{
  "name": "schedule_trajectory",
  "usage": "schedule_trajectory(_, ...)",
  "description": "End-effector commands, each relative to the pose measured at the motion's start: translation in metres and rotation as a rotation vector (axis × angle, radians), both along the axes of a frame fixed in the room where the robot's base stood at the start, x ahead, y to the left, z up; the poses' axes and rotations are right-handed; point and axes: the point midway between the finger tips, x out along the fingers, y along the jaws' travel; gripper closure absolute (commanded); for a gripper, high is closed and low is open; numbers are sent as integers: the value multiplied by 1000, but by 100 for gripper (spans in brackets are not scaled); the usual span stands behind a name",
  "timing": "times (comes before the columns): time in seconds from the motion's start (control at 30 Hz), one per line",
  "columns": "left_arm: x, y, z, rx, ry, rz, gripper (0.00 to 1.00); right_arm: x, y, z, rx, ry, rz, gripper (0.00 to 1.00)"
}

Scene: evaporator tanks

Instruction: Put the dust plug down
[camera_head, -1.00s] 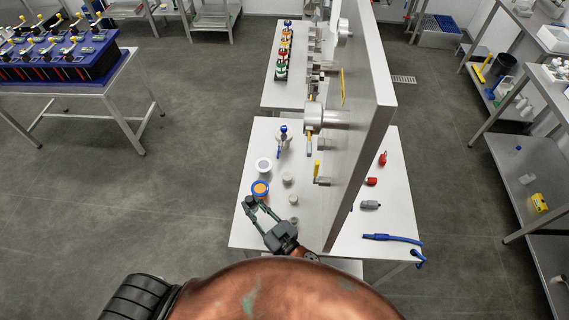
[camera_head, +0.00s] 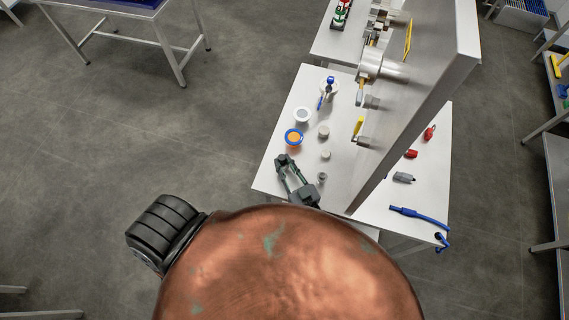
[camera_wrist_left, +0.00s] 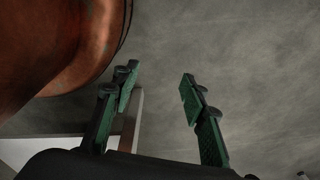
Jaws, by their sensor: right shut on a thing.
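My right gripper (camera_head: 287,163) is over the near left part of the white table, just in front of a blue-rimmed dish with an orange inside (camera_head: 294,138). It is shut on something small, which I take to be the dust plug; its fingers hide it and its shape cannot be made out. Small grey round pieces stand on the table to the right, one farther back (camera_head: 323,131), one in the middle (camera_head: 326,154) and one close beside the gripper (camera_head: 322,177). My left gripper (camera_wrist_left: 157,82) is open and empty in the left wrist view, above the grey floor.
An upright metal panel (camera_head: 425,105) with fittings and a yellow handle (camera_head: 358,127) divides the table. A white dish (camera_head: 302,115) stands behind the blue-rimmed one. Beyond the panel lie red caps (camera_head: 411,154), a grey connector (camera_head: 403,177) and a blue hose (camera_head: 418,217).

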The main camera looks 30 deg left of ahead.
Motion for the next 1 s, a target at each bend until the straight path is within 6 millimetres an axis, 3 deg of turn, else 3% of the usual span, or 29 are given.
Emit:
schedule_trajectory(0.27,-19,1,-5,1,23,4,60,0,0,-6,1,1,1,100)
schedule_trajectory(0.3,-21,1,-5,1,26,5,60,0,0,-7,0,1,0,79)
schedule_trajectory(0.53,-22,1,-5,1,29,5,60,0,0,-6,-1,1,0,63)
schedule_trajectory(0.9,-14,0,0,0,18,3,60,0,0,1,-1,-1,0,62)
schedule_trajectory(1.0,-13,-1,1,0,16,3,60,-6,-11,-1,-4,1,0,62)
